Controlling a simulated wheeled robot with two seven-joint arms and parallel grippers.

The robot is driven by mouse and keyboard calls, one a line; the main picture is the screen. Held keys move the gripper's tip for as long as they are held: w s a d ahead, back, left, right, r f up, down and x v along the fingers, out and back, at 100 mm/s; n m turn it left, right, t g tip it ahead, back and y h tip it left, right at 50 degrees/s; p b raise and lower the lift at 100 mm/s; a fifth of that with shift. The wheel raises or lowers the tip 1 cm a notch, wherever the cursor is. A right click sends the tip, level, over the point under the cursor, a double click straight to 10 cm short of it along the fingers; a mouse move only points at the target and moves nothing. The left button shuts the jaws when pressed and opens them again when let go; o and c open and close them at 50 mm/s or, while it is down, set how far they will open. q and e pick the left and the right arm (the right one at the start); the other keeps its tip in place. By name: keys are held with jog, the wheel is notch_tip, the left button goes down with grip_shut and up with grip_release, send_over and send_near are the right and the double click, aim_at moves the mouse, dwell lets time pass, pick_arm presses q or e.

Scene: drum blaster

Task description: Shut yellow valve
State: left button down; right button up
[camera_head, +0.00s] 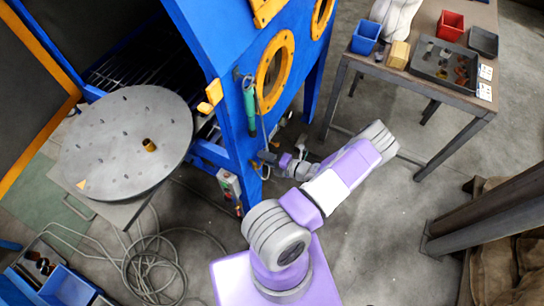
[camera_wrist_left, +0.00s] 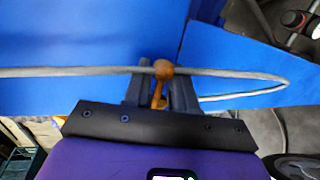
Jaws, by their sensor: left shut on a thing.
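The yellow valve (camera_wrist_left: 163,69) shows in the left wrist view as an orange-yellow handle with a round knob, in front of the blue cabinet wall. My left gripper (camera_wrist_left: 162,88) is shut on this handle, with a dark finger on each side of it. The knob stands out above the fingertips. In the head view my left gripper (camera_head: 268,158) reaches the lower part of the blue cabinet's corner post. The valve is too small and covered there to make out clearly. My right gripper is in neither view.
A grey hose (camera_wrist_left: 60,72) runs across the wall by the valve. The blue cabinet (camera_head: 215,50) has a round grey plate (camera_head: 125,140) at its open side. A control box (camera_head: 229,184) hangs near my gripper. A table (camera_head: 440,88) with bins stands at right.

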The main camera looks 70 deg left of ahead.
pick_arm(q)
jog(key=shift+f, duration=0.1)
jog(key=c, duration=1.1)
grip_release()
jog(key=shift+o, duration=0.2)
jog(key=v, duration=0.7)
jog(key=shift+w+d+p, duration=0.2)
jog(key=shift+d+p, duration=0.05)
jog(key=shift+p, duration=0.1)
